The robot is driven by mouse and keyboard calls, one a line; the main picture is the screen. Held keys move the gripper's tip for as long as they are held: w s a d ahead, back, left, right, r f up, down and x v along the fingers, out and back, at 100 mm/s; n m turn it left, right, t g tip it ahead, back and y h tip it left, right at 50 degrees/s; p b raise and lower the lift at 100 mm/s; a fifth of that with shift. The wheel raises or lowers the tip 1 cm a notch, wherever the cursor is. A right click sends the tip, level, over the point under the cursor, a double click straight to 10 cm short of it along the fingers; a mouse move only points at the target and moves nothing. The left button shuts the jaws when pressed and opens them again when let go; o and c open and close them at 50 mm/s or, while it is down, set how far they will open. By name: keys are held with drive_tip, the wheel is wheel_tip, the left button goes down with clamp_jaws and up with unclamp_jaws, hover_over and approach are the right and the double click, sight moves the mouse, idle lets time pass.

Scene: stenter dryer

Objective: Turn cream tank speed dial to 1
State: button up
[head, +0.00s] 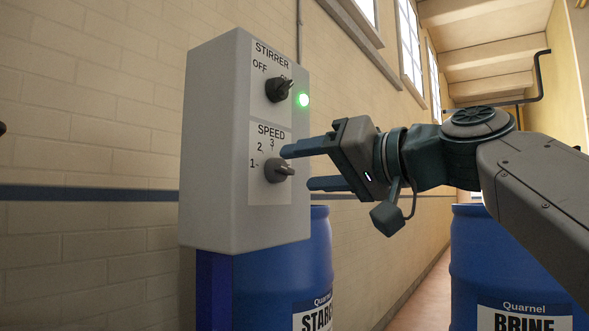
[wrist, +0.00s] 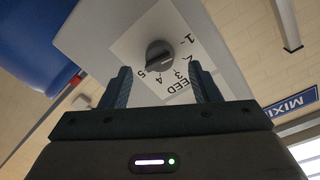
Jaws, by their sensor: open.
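The speed dial (head: 277,170) is a dark grey knob on the lower white plate of a grey control box (head: 215,150). Marks 1, 2 and 3 show at its left and top in the head view. In the wrist view the dial (wrist: 159,54) shows with marks 1, 3, 4 and 5; its bar appears to lie toward 5, away from 1. My gripper (head: 298,168) is open and empty, just in front of the dial. In the wrist view the fingers (wrist: 160,70) are spread on either side of the dial's line, apart from it. No cream label is visible.
A stirrer switch (head: 278,89) with OFF lettering and a lit green lamp (head: 303,100) sit above the dial. A blue drum marked STARC (head: 290,265) stands below the box. A blue BRINE drum (head: 500,255) stands at right. A brick wall lies behind.

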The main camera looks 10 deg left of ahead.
drive_tip(key=v, duration=1)
drive_tip(key=shift+p, duration=0.4)
drive_tip(key=shift+w, duration=0.1)
drive_tip(key=w+d+f+m+g+h+p, duration=0.1)
drive_tip(key=w+d+f+m+h+p, duration=0.2)
drive_tip(key=f+p, duration=0.4)
drive_tip(key=w+d+f+m+h+p, duration=0.1)
drive_tip(key=f+m+h+p, duration=0.1)
drive_tip(key=f+h+p, duration=0.45)
drive_tip(key=s+d+f+m+g+h+p, duration=0.1)
drive_tip(key=s+d+f+g+h+p, duration=0.3)
drive_tip(key=s+d+f+p, duration=0.5)
drive_tip(key=s+f+h+p, duration=0.2)
drive_tip(key=p, duration=0.5)
drive_tip(key=shift+d, duration=0.4)
